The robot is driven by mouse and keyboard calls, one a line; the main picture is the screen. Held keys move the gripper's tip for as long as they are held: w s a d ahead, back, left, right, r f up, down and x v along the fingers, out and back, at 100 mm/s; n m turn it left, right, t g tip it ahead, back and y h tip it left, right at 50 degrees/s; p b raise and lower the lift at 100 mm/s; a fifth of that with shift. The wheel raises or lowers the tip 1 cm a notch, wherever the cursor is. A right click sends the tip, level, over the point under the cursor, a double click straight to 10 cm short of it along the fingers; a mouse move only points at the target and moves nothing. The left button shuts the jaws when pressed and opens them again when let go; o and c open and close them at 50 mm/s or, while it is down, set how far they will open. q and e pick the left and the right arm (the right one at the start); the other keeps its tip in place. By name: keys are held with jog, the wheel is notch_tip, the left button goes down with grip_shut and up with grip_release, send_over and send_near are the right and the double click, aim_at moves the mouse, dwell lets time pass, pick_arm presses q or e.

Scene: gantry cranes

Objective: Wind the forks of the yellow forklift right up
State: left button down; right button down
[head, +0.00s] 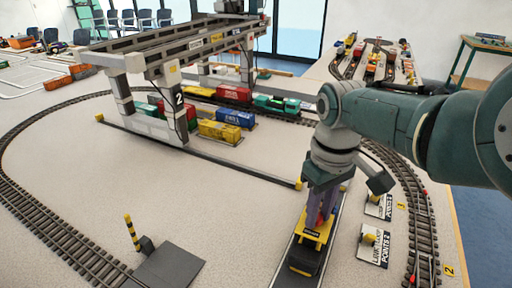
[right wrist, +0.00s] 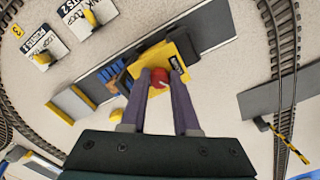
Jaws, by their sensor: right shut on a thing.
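The yellow forklift (head: 317,236) stands on a dark grey strip below my right arm in the head view. In the right wrist view its yellow body (right wrist: 181,52) shows just beyond the fingers. My right gripper (right wrist: 159,84) points down at it and is shut on a small red knob (right wrist: 158,77) at the forklift's top. In the head view the right gripper (head: 318,218) hides part of the forklift. I cannot tell the height of the forks. My left gripper is not in view.
Points levers with white labels (head: 374,246) stand right of the forklift, beside curved track (head: 422,215). A gantry crane (head: 150,90) spans containers at the back left. A flat dark plate (head: 170,268) lies at front left. The pale table between is mostly clear.

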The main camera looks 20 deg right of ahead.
jog(key=m, duration=0.6)
jog(key=shift+a, duration=0.1)
jog(key=m, duration=0.6)
jog(key=shift+w+a, duration=0.1)
jog(key=m, duration=0.6)
jog(key=shift+w, duration=0.1)
jog(key=m, duration=0.3)
jog(key=shift+m, duration=0.4)
jog(key=shift+w+m, duration=0.1)
jog(key=shift+m, duration=1.3)
jog(key=c, duration=0.6)
grip_release()
jog(key=shift+c, duration=0.2)
